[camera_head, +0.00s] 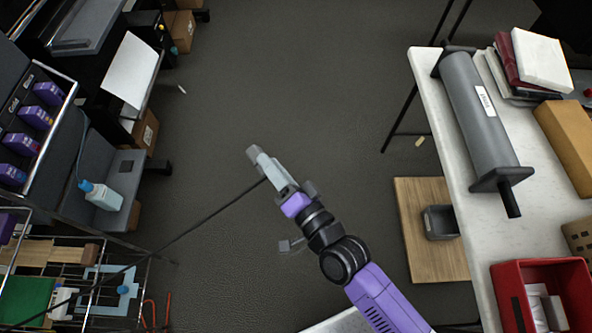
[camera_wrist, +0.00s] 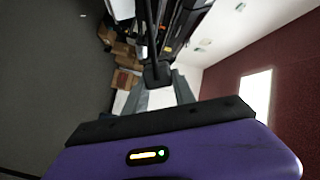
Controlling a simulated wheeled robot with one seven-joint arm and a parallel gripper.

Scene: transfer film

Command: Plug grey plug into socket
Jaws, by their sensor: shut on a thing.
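My gripper (camera_head: 264,164) is stretched out over the open floor in the middle of the head view. It is shut on the grey plug (camera_head: 254,152), which sticks out past the fingertips toward the upper left. A dark cable (camera_head: 210,216) runs from beside the gripper down to the lower left. In the wrist view the plug (camera_wrist: 158,75) shows as a dark block at the fingertips (camera_wrist: 159,92), with a dark strand rising behind it. The plug's front face is hidden. I cannot make out a socket in either view.
At left stands a dark machine with purple cartridges (camera_head: 41,117), a white bottle with a blue cap (camera_head: 101,195) and a wire rack. At right a white table (camera_head: 436,110) holds a grey roller (camera_head: 478,115) and a red bin (camera_head: 510,290).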

